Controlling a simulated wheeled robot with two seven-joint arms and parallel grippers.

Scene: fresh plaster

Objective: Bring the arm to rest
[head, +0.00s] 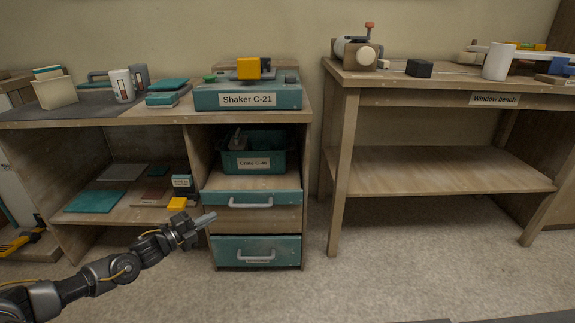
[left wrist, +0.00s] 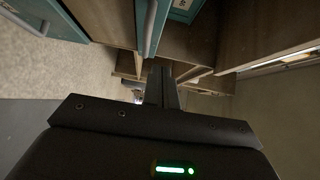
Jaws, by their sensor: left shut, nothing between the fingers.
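My left arm (head: 125,267) reaches in from the lower left in the head view. Its gripper (head: 207,220) is shut and empty, in front of the left bench's drawer unit and pointing right. In the left wrist view the shut fingers (left wrist: 162,85) point toward the bench's wooden and teal parts. I cannot tell whether the gripper touches a drawer front; it appears apart from it. My right gripper is not in view.
The upper teal drawer (head: 251,199) looks partly open, the lower drawer (head: 256,251) sits below it. Crate C-46 (head: 253,163) stands in the cubby above. Shaker C-21 (head: 248,97) is on the bench top. The Window bench (head: 445,172) stands right. Floor (head: 400,270) in front is clear.

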